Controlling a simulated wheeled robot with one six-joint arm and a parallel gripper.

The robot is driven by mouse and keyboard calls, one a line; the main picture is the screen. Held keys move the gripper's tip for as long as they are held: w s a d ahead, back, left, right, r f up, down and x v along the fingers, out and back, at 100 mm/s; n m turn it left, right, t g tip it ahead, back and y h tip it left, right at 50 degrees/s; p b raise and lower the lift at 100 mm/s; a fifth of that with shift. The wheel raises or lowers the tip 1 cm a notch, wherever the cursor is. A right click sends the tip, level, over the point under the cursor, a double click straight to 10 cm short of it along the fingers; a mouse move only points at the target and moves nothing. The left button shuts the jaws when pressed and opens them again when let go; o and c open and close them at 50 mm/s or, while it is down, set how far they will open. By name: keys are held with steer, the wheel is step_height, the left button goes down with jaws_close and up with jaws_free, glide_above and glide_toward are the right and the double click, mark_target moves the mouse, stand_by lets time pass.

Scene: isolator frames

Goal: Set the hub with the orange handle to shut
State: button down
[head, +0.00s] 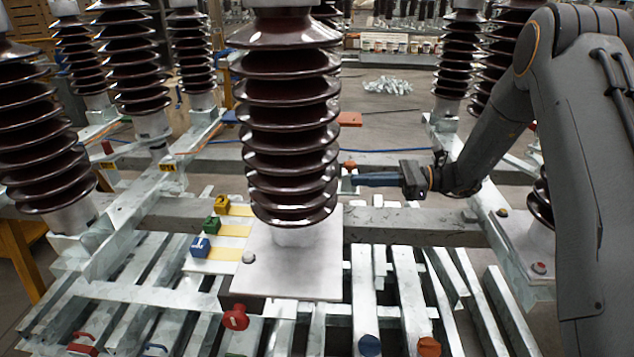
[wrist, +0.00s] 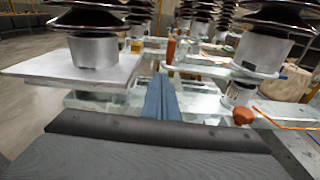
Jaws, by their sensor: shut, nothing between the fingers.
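An orange knob-like handle (wrist: 243,117) sticks out at the right in the wrist view, beside a pale hub (wrist: 238,94) with a dark band. A small orange-red knob (head: 349,164), probably the same handle, shows in the head view just behind my gripper, by the big central insulator's right edge. The hub itself is hidden there. My gripper (head: 352,181) points left, shut and empty, with its tips close to the insulator. Its blue fingers (wrist: 160,98) stand together in the wrist view, left of the handle and apart from it. The handle's setting cannot be read.
The brown ribbed central insulator (head: 290,130) stands on a pale plate (head: 285,265). Another orange knob (head: 429,347) and a blue one (head: 369,345) are at the front. Metal beams fill the floor area.

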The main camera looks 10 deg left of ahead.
steer(key=w+a+t+p, duration=0.1)
steer(key=a+p, duration=0.2)
steer(key=a, duration=0.9)
steer(key=shift+a+m+y, duration=0.3)
steer(key=shift+y, duration=0.1)
steer(key=shift+f, duration=0.1)
steer(key=shift+a+p, duration=0.1)
steer(key=shift+p, duration=0.2)
